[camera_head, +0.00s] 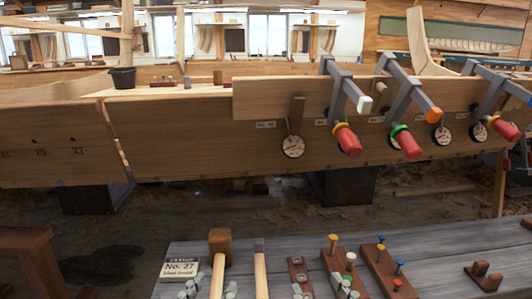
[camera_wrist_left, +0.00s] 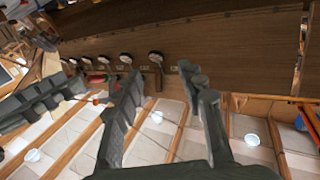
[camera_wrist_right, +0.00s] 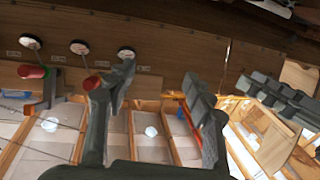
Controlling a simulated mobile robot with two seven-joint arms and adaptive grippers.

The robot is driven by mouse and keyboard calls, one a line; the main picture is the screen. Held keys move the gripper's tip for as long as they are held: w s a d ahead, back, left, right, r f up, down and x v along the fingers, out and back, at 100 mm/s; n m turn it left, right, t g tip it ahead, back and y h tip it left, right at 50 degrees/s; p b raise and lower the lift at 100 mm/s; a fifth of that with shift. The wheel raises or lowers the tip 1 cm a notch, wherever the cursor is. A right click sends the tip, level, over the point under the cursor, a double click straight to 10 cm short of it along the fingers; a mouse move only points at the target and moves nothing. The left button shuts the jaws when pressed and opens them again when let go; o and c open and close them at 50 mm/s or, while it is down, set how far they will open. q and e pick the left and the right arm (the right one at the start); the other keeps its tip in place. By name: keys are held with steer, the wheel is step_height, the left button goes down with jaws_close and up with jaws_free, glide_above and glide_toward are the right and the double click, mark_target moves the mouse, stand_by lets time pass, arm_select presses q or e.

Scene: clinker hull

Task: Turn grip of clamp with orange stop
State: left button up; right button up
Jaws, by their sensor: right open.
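The clamp with the orange stop (camera_head: 433,114) is on the planked hull in the head view. It has a grey frame (camera_head: 404,92), a green collar and a red grip (camera_head: 407,144) slanting down.
A clamp with a white stop (camera_head: 364,104) stands left of it, another clamp (camera_head: 495,92) right. Round dials (camera_head: 293,146) hang along the hull. A bench (camera_head: 200,250) in front carries a mallet (camera_head: 219,247), a sign and pegged blocks (camera_head: 388,270).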

arm_select(q)
steer(key=s+a+f+g+y+p, duration=0.1)
steer(key=a+f+g+y+p, duration=0.2)
steer(key=f, duration=0.5)
steer(key=a+f+g+y+p, duration=0.15)
steer(key=a+f+g, duration=0.25)
steer(key=f, duration=0.4)
arm_select(e)
steer(key=s+d+f+g+h, duration=0.1)
steer(key=d+f+g+h, duration=0.45)
steer(key=f, duration=1.05)
arm_select(q)
steer(key=s+a+f+n+g+y+p, duration=0.2)
steer(key=s+a+f+g+p, duration=0.2)
steer(key=s+a+f+g, duration=0.3)
steer(key=s+a+f, duration=0.4)
steer(key=s, duration=0.1)
arm_select(e)
steer(key=s+d+f+m+g+h, duration=0.1)
steer(key=s+d+f+m+g, duration=0.1)
steer(key=s+d+f+g, duration=0.7)
steer(key=s+d+f, duration=0.2)
steer(key=s+d, duration=0.1)
steer(key=shift+d, duration=0.25)
arm_select(q)
steer(key=shift+y, duration=0.25)
arm_select(e)
steer(key=shift+h, duration=0.25)
